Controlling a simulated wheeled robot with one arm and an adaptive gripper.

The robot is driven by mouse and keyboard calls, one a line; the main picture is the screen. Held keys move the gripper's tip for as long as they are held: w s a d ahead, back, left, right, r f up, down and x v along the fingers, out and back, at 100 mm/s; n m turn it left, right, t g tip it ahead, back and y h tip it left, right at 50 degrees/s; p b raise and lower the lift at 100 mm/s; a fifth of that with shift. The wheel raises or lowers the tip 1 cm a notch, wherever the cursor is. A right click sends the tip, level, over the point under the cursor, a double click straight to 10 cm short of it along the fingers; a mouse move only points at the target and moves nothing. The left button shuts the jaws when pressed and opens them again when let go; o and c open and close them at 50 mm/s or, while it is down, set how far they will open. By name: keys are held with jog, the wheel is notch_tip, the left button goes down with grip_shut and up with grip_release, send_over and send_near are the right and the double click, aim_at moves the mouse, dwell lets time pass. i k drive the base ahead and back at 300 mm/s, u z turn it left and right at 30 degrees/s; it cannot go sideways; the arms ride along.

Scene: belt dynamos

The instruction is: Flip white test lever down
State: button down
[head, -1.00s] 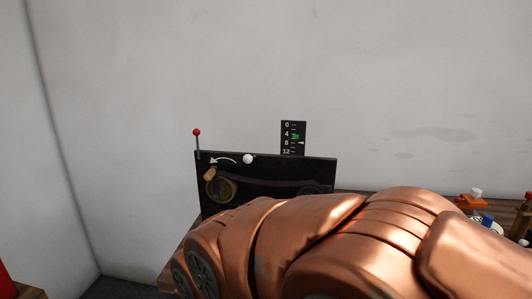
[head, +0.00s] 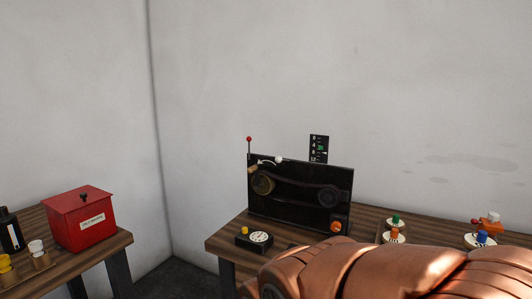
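A white round knob (head: 279,160) shows at the top edge of an upright black panel (head: 300,199) on a wooden bench. It looks like the end of the white test lever; its shaft is too small to make out. A curved white arrow is marked just left of it. The panel carries a brass wheel with a handle (head: 263,183), a belt, and a dark wheel (head: 328,197) at the right. My copper arm crosses the lower right of the view. My gripper is not in view.
A red-tipped rod (head: 249,147) stands at the panel's left end. A black scale (head: 319,149) rises behind it. A small black box with a dial (head: 254,241) sits in front. Coloured parts (head: 482,239) stand at right. A red box (head: 79,218) is on another table (head: 115,243).

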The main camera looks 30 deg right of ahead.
aim_at(278, 160)
jog(key=u, duration=0.7)
jog(key=i, duration=1.2)
jog(key=z, duration=0.15)
